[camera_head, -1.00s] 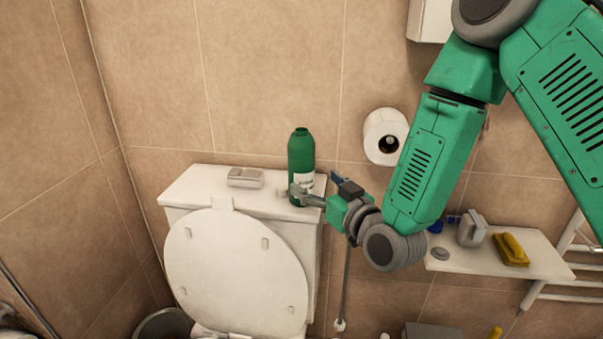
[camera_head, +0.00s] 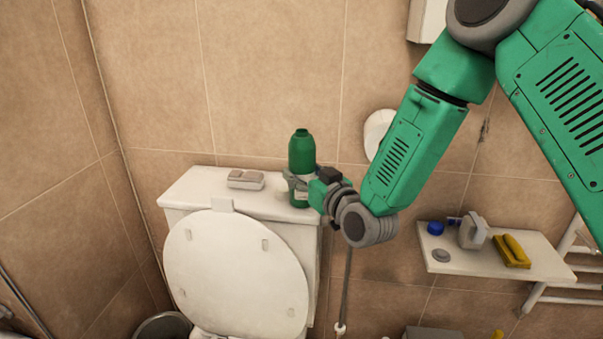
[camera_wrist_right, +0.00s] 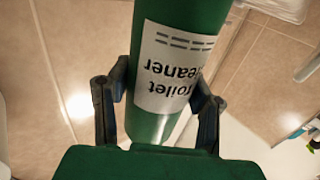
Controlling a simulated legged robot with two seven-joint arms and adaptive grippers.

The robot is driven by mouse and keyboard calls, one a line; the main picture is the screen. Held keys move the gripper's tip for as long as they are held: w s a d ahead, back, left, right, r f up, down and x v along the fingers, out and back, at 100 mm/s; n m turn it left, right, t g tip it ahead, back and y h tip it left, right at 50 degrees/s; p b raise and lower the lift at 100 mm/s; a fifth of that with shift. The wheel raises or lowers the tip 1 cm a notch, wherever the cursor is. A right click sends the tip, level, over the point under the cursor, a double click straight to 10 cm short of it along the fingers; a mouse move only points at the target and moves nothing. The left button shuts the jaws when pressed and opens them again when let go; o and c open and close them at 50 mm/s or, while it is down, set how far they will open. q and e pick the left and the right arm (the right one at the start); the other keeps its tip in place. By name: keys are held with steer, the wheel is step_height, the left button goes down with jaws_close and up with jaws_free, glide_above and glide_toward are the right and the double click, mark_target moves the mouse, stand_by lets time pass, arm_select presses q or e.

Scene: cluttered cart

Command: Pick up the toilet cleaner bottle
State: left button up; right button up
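The toilet cleaner bottle (camera_head: 301,152) is green with a white label and stands upright on the right end of the toilet tank lid. My right gripper (camera_head: 300,183) is at its lower half, with its fingers around it. In the right wrist view the bottle (camera_wrist_right: 178,70) fills the space between the two fingers of the gripper (camera_wrist_right: 160,88), and both fingers look pressed against its sides. The label reads "Toilet Cleaner" upside down. Part of the bottle's lower half is hidden by the fingers in the head view. My left gripper is not in view.
A flush button plate (camera_head: 246,180) sits on the tank lid (camera_head: 200,187), left of the bottle. The raised toilet seat lid (camera_head: 235,270) is in front. A shelf (camera_head: 500,262) with small items is at the right. A paper roll (camera_head: 377,130) is partly hidden behind my arm.

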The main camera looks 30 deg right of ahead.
mark_target(303, 135)
steer(key=shift+r, duration=0.15)
step_height(303, 135, up, 10)
steer(key=p, duration=0.2)
steer(key=shift+p, duration=0.3)
steer(key=shift+d, duration=0.1)
